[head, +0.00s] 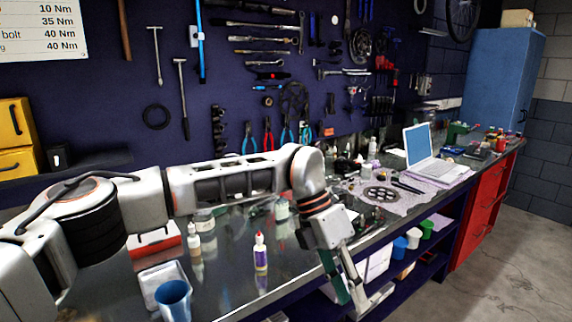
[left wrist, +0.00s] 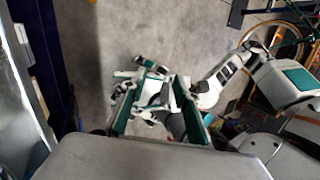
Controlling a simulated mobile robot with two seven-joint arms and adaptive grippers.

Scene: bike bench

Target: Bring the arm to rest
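My left arm reaches across the head view from the left, over the bench, and bends down at its wrist. My left gripper (head: 352,300) hangs down in front of the bench's front edge. In the left wrist view its two teal-padded fingers (left wrist: 158,115) stand well apart, and I see nothing held between them. Below them, parts of my right arm (left wrist: 225,75) show over the grey floor. Its gripper end overlaps the left fingers in the picture, so its finger state is unclear. The right arm is not in the head view.
The bench top (head: 225,275) holds a purple-labelled bottle (head: 260,254), a white bottle (head: 194,240), a blue cup (head: 173,300) and a white tray (head: 160,276). A laptop (head: 420,145) stands farther right. Shelves with colored cups (head: 400,246) lie under the bench. Floor (head: 500,255) is clear at right.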

